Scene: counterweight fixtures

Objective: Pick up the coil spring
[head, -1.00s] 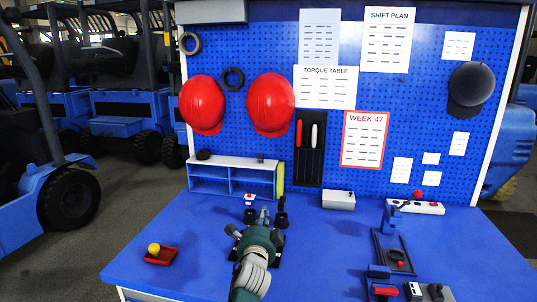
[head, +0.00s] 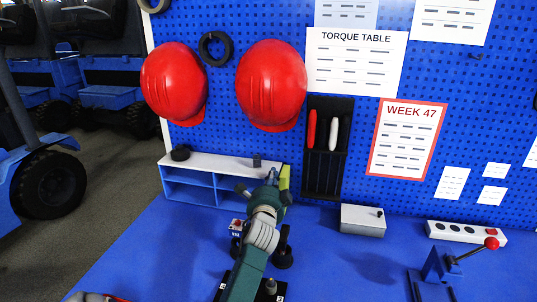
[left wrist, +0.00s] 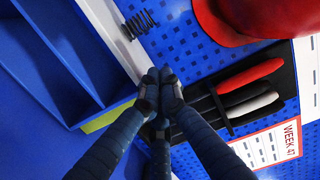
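The coil spring (left wrist: 140,25) is small and dark. In the left wrist view it is on the white top of the shelf unit, past my fingertips. In the head view it is a small dark shape (head: 257,161) near the right end of that top. My left gripper (head: 272,176) is in front of the shelf's right end, just below and right of the spring. In the left wrist view its fingertips (left wrist: 159,84) are together with nothing seen between them, apart from the spring. My right gripper is not in view.
The blue shelf unit (head: 200,190) has open compartments and a dark ring (head: 181,153) on top. A yellow-green item (head: 284,178) stands at its right end. A black tool holder (head: 322,182) and red helmets (head: 271,86) hang behind. A grey box (head: 363,221) stands to the right.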

